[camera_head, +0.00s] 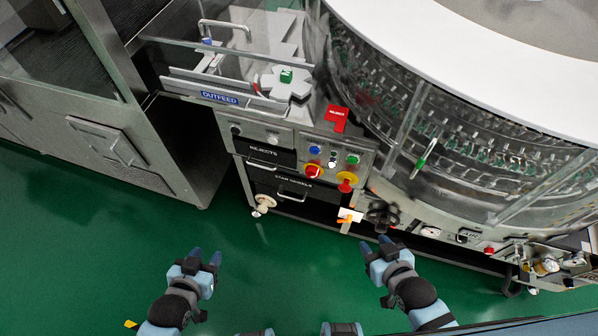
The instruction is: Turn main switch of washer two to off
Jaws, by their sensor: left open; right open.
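The rotary washer (440,207) fills the right side, with a clear guard around a ring of small parts. My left gripper (206,256) is open and empty, below and left of the panel. My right gripper (374,244) is open and empty, below the panel and the black handwheel (382,214). Neither touches the washer.
Drawers labelled REJECTS (264,150) and STAR WHEELS (292,184) sit left of the panel, under the OUTFEED guard (220,98). A steel cabinet (130,150) stands at left. An orange-and-white piece (349,215) hangs below the panel.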

